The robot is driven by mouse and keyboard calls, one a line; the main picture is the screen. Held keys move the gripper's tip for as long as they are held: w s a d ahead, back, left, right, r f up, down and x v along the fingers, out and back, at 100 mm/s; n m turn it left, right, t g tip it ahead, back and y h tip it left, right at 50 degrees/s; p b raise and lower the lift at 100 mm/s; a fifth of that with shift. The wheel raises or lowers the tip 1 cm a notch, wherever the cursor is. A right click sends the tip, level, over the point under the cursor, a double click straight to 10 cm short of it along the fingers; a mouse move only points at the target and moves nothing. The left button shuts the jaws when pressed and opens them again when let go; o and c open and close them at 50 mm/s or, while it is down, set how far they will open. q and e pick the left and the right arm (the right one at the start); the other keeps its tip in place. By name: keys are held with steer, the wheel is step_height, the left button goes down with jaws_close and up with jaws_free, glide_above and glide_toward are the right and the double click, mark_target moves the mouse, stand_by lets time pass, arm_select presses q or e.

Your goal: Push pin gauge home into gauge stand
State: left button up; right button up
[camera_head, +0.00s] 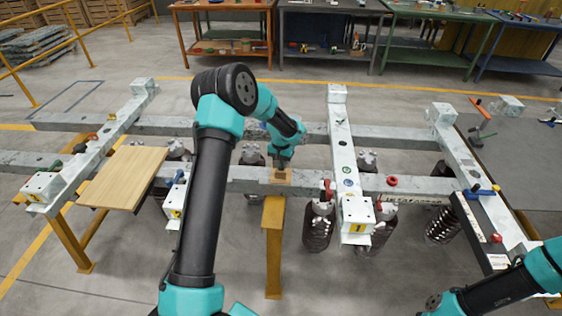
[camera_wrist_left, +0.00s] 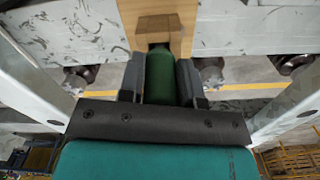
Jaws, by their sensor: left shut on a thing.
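My left gripper (camera_head: 281,164) is over the wooden gauge stand (camera_head: 283,178) on the middle grey beam. In the left wrist view the gripper (camera_wrist_left: 161,78) is shut on the green handle of the pin gauge (camera_wrist_left: 158,88), one dark finger on each side. The handle's far end meets a dark opening in the pale wooden stand (camera_wrist_left: 158,9). The pin itself is hidden, so I cannot tell how deep it sits. In the head view the gauge is too small and covered to make out. My right gripper is out of view.
Grey beams cross the frame, with a white post (camera_head: 342,150) right of the stand. A wooden board (camera_head: 124,177) lies left. A red ring (camera_head: 392,181) sits on the beam to the right. Ribbed dark insulators (camera_head: 319,226) hang below. Workbenches stand far back.

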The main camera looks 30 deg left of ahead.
arm_select(q)
steer(key=shift+f, duration=0.6)
steer(key=o, duration=1)
step_height(320, 180, up, 17)
steer(key=shift+r, duration=0.2)
stand_by(0.8)
